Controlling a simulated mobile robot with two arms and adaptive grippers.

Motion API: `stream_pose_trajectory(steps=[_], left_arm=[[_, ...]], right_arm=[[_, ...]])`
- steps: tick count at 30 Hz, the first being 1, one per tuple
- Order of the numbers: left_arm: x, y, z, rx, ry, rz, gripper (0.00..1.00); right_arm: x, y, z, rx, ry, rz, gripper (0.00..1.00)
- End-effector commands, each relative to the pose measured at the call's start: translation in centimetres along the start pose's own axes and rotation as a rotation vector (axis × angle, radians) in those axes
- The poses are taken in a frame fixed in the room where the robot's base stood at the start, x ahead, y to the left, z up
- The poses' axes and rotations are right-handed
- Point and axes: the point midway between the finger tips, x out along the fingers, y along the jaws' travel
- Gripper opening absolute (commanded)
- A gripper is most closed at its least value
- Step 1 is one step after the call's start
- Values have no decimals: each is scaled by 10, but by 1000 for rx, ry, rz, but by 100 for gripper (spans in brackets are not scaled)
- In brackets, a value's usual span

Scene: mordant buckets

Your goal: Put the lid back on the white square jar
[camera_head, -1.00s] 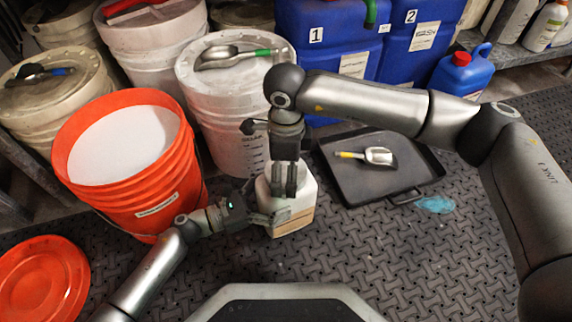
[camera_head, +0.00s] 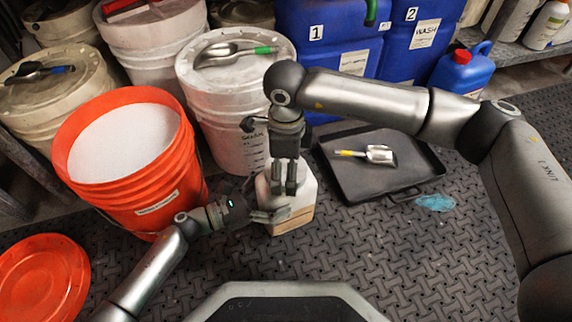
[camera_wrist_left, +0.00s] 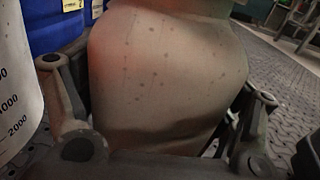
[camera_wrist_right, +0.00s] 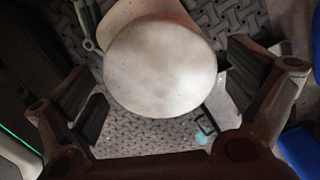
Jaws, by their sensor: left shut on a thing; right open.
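The white square jar (camera_head: 303,196) stands on the patterned floor in front of the lidded white bucket. My left gripper (camera_head: 268,214) is shut on its side near the floor. In the left wrist view the jar's speckled wall (camera_wrist_left: 165,75) fills the space between the fingers. A round off-white lid (camera_wrist_right: 160,66) shows over the jar's top in the right wrist view; I cannot tell whether it is seated. My right gripper (camera_head: 284,178) points down over the jar. It is open, with its fingers (camera_wrist_right: 165,105) apart on either side of the lid, and it hides the jar's top in the head view.
An orange bucket (camera_head: 178,190) of white powder stands close left, with its orange lid (camera_head: 42,275) on the floor. A black tray (camera_head: 355,180) with a scoop (camera_head: 380,154) lies right. White buckets (camera_head: 240,120) and blue canisters (camera_head: 325,70) stand behind. Floor at front right is clear.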

Motion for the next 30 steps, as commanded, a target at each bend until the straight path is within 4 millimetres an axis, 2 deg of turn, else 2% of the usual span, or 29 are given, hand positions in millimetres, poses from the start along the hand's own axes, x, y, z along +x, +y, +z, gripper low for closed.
stream_pose_trajectory(steps=[4, 7, 15, 21, 25, 30], left_arm=[[0, 0, 0, -1, -1, 0, 19], [0, 0, 0, -1, -1, 0, 19], [0, 0, 0, -1, 0, 0, 19], [0, 0, 0, -1, 0, 0, 19], [0, 0, 0, -1, -1, 0, 19], [0, 0, 0, -1, -1, 0, 19]], right_arm=[[-6, 0, 0, 0, 0, -1, 100], [-19, -1, 1, -1, -2, -3, 100], [-76, -1, 0, 0, -1, -4, 100], [-108, 0, 0, 0, -1, -2, 100], [-118, 0, 0, 0, 0, -1, 100], [-120, 0, 0, 0, 0, 1, 100]])
